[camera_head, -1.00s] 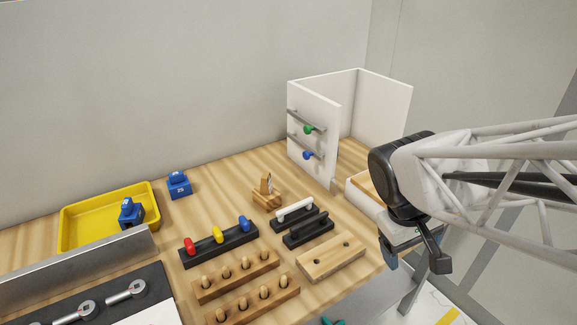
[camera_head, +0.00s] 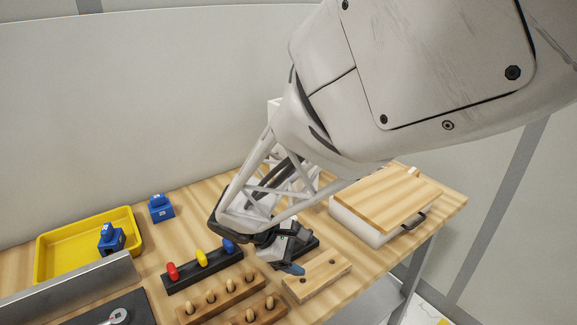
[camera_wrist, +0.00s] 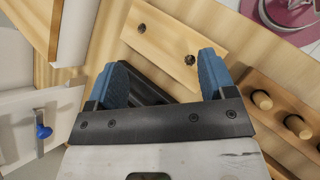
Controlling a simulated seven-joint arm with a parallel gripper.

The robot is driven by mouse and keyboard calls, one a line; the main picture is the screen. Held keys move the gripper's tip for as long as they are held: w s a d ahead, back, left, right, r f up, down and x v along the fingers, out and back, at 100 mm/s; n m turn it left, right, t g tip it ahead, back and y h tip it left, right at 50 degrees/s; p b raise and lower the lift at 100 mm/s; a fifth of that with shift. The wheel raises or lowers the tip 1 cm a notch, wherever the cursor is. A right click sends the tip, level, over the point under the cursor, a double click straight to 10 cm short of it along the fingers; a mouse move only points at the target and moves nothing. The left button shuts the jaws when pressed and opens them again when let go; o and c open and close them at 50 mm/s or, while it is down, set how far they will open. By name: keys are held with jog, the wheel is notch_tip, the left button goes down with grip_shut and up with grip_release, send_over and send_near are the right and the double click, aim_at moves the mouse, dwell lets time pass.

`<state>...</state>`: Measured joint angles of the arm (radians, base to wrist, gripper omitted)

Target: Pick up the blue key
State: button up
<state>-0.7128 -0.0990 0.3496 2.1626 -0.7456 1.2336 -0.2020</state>
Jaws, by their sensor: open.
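A blue key-like piece (camera_head: 228,246) stands at the right end of a black rack (camera_head: 190,281), beside yellow (camera_head: 201,258) and red (camera_head: 172,271) ones. My arm's end partly covers that end. Another blue knob-like piece (camera_wrist: 43,131) sits on a metal bar on a white panel at the left of the wrist view. I cannot tell which of the two is the task's key. My gripper (camera_wrist: 162,78) is open and empty, with blue fingertips, above a black handle. In the head view it (camera_head: 288,258) is right of the rack, apart from both blue pieces.
A wooden block with two holes (camera_head: 317,277) lies below my gripper. Wooden peg blocks (camera_head: 228,295) stand in front of the rack. A yellow tray (camera_head: 62,238) is at the left, with a blue block (camera_head: 161,208) beside it. A white wood-topped box (camera_head: 380,196) is right.

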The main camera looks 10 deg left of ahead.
aim_at(229, 248)
jog(key=a+n, duration=0.1)
jog(key=a, duration=0.1)
jog(key=a+f+n+t, duration=0.1)
jog(key=a, duration=0.2)
jog(key=w+a+n+t+h, duration=0.1)
jog(key=a, duration=0.1)
jog(key=shift+a+f, duration=0.2)
jog(key=shift+f, duration=0.15)
jog(key=w+a+r+n+t, duration=0.1)
jog(key=a+r+n+t, duration=0.1)
jog(key=a+n, duration=0.2)
jog(key=a+r+n+t, duration=0.2)
jog(key=a+n+t, duration=0.1)
jog(key=a, duration=0.7)
jog(key=shift+w+a+r+n, duration=0.25)
jog(key=shift+w+n, duration=0.1)
jog(key=shift+n, duration=0.35)
jog(key=shift+f, duration=0.15)
jog(key=shift+f, duration=1.6)
